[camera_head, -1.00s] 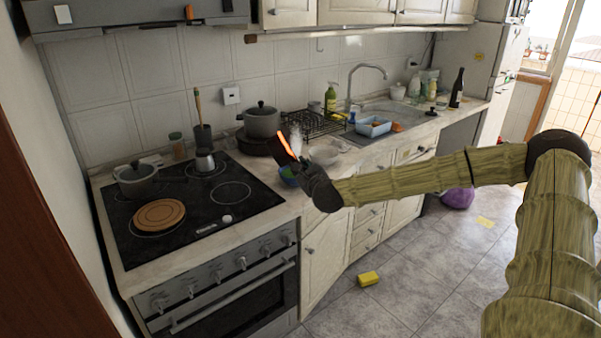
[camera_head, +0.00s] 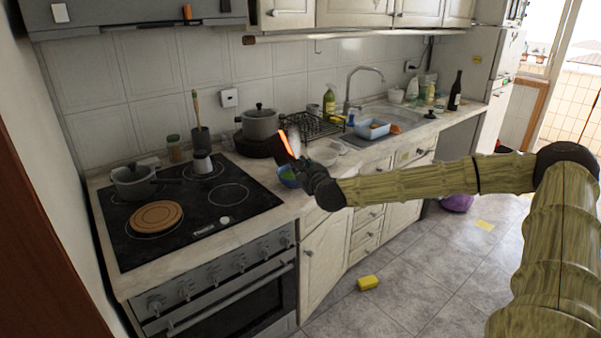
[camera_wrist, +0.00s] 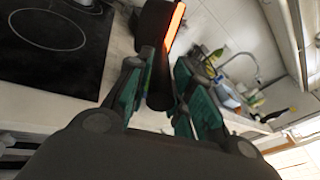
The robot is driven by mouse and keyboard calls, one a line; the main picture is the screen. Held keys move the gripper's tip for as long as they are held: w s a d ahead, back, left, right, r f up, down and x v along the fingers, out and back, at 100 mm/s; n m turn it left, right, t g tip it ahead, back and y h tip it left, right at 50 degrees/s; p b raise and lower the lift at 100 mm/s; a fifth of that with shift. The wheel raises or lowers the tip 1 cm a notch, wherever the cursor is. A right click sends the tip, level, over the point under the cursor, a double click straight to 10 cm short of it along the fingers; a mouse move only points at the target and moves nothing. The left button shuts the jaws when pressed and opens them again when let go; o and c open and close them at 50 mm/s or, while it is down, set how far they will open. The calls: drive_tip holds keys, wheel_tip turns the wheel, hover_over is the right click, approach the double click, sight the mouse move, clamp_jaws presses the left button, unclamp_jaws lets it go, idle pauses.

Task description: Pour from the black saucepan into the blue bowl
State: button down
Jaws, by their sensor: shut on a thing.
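My gripper (camera_head: 308,170) is shut on the handle of the black saucepan (camera_head: 287,144), at the counter just right of the hob. The saucepan is tilted steeply and seen nearly edge-on, with a bright orange strip along it. In the wrist view the black saucepan (camera_wrist: 153,25) rises beyond the fingers (camera_wrist: 161,72), its dark handle between them. The blue bowl (camera_head: 289,179), with something green inside, stands on the counter below the saucepan, partly hidden by my gripper. I cannot tell what the saucepan holds.
A lidded pot (camera_head: 260,124) and a dish rack (camera_head: 313,126) stand behind the saucepan. A yellow sponge (camera_head: 368,283) lies on the floor.

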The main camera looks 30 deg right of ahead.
drive_tip(key=shift+r, duration=0.15)
drive_tip(key=shift+d+m+b, duration=0.2)
drive_tip(key=shift+m+b, duration=0.2)
drive_tip(key=shift+b, duration=0.25)
drive_tip(key=shift+s+r, duration=0.1)
drive_tip(key=shift+d+r, duration=0.1)
drive_tip(key=shift+r, duration=0.1)
idle(1.2)
